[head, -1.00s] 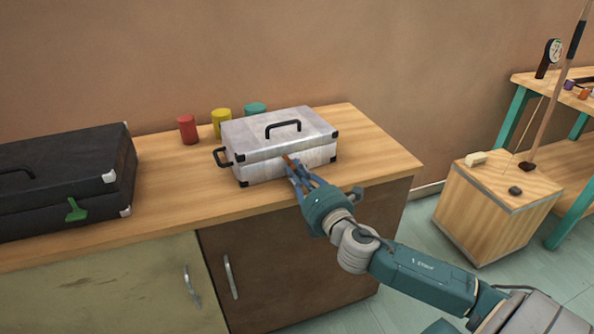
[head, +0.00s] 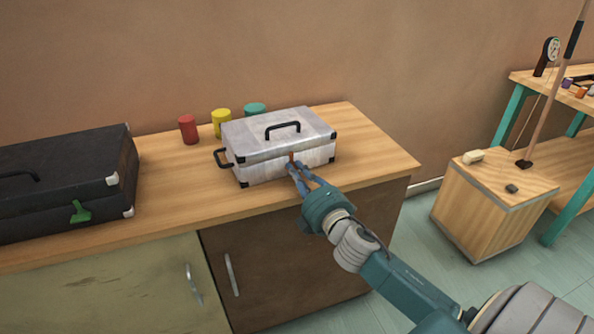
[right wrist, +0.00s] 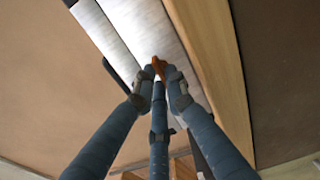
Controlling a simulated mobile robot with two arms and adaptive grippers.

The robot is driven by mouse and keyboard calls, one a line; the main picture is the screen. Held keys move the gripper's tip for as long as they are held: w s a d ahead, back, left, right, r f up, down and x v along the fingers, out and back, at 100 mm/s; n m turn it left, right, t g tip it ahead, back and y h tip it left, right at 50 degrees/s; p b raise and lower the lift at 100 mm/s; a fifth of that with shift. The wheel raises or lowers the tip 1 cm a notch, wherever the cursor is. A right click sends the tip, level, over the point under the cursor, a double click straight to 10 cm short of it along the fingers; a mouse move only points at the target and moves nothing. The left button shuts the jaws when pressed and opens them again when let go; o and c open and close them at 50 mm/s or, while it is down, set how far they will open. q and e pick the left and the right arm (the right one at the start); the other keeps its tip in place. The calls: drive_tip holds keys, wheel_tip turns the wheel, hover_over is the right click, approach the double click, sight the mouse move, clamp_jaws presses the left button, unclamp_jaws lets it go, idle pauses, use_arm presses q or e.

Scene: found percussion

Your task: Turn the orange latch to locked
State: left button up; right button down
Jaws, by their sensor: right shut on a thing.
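The orange latch (head: 291,157) is on the front face of the silver case (head: 262,165), which stands closed on the wooden counter. In the head view the latch looks close to upright. My right gripper (head: 298,172) is at the front of the case, shut on the latch. In the right wrist view the latch (right wrist: 157,66) shows between the fingertips (right wrist: 160,78), against the silver case (right wrist: 145,30); the fingers hide part of it. My left gripper is not in view.
A black case (head: 60,175) with a green latch (head: 80,212) stands at the left of the counter (head: 375,155). Red (head: 188,129), yellow (head: 222,122) and teal (head: 255,110) cylinders stand behind. A wooden box (head: 490,205) stands on the floor at right.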

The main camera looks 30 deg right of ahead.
idle(0.4)
drive_tip(key=c, duration=1.8)
unclamp_jaws()
drive_tip(key=shift+o, duration=0.2)
drive_tip(key=s+a, duration=0.1)
drive_tip(key=s, duration=1.1)
drive_tip(key=shift+a, duration=0.3)
